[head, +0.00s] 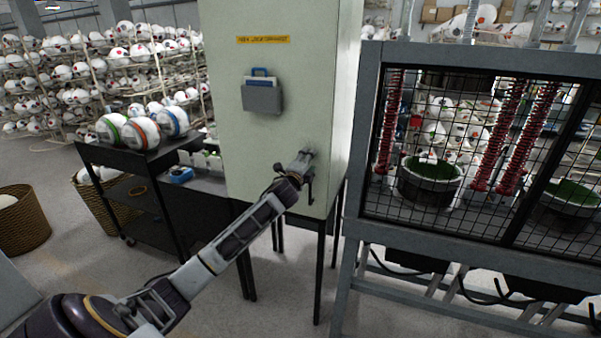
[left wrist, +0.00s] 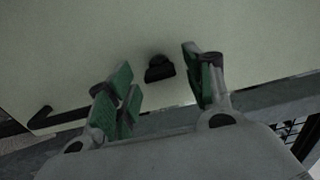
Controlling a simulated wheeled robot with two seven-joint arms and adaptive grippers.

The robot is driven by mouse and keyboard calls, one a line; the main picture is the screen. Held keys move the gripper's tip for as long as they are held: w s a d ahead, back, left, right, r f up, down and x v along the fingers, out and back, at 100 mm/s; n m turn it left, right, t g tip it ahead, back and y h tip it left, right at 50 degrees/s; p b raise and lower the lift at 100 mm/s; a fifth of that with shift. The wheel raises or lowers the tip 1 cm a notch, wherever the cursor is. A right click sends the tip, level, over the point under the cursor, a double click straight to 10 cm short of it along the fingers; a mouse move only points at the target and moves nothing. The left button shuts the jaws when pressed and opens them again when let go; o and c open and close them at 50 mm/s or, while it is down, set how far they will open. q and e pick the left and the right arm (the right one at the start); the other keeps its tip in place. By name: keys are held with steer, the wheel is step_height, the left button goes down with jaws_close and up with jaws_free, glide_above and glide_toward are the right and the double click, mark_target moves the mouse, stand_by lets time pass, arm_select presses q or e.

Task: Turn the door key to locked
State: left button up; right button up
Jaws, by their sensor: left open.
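The pale green cabinet door (head: 245,135) carries a yellow label near its top. A small black key or knob (left wrist: 160,70) stands out from the pale door in the left wrist view. It cannot be made out in the head view, where my gripper covers that spot. My left gripper (head: 308,162) is at the lower right of the door. In the left wrist view the left gripper (left wrist: 160,82) has its green-padded fingers spread, one on each side of the black key, with no visible contact. My right gripper is not in view.
A grey pocket (head: 262,98) with a blue-clipped board hangs on the door. A steel-framed mesh cage (head: 360,150) with red springs stands close on the right. A dark cart (head: 125,155) with several balls is on the left, beside wicker baskets (head: 25,225).

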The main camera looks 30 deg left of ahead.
arm_select(q)
steer(key=v, duration=1.1)
steer(key=shift+s, duration=0.3)
stand_by(0.3)
steer(key=shift+d, duration=0.15)
stand_by(0.3)
stand_by(0.4)
